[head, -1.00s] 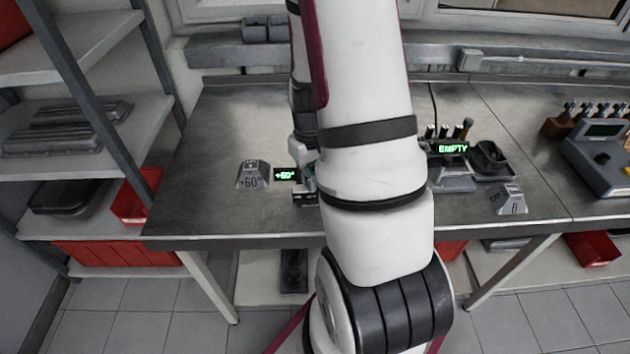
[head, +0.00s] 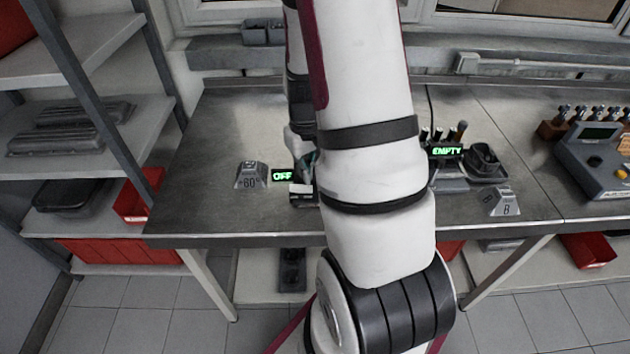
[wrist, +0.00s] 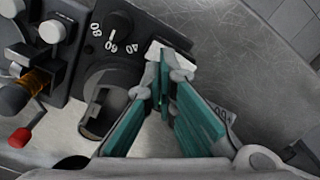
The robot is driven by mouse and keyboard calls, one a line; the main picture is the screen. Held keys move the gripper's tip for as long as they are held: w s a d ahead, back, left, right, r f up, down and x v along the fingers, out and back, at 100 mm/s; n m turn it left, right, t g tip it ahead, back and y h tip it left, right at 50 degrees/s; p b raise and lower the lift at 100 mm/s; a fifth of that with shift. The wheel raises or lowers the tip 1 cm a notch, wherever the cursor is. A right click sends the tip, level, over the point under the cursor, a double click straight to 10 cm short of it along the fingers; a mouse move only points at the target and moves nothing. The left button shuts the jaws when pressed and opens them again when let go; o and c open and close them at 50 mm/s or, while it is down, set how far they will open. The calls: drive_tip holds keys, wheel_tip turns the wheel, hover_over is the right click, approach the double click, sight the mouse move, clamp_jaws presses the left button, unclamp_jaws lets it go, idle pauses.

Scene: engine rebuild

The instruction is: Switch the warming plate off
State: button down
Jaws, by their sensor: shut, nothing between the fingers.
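The small display (head: 283,175) in the head view reads OFF in green, left of my arm. The warming plate is mostly hidden there. In the wrist view a dark housing (wrist: 90,78) carries a dial (wrist: 114,26) marked 80, 60 and 40, with a round recess below it. I take this to be the warming plate. My gripper (wrist: 166,62) has its teal fingers shut and empty, right beside the housing. A pale block (wrist: 168,50) sits at the fingertips; I cannot tell whether it is a switch or whether they touch it.
A grey block marked +60° (head: 250,177) stands left of the display. An EMPTY display (head: 447,151) and a block marked B (head: 503,203) are right of my arm. A console (head: 598,165) stands far right. In the wrist view a red-tipped lever (wrist: 20,137) is left.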

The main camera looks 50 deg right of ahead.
drive_tip(key=shift+r+p, duration=0.7)
drive_tip(key=shift+r, duration=1)
drive_tip(key=w+a+r+n+t+b, duration=0.1)
drive_tip(key=w+a+r+n+t, duration=0.15)
drive_tip(key=a+r, duration=1.15)
drive_tip(key=s+a+r+n+t+b, duration=0.1)
drive_tip(key=s+a+r+t, duration=0.2)
drive_tip(key=s+a+r, duration=0.6)
drive_tip(key=v, duration=0.3)
drive_tip(key=shift+s+a, duration=0.2)
drive_tip(key=shift+a, duration=0.05)
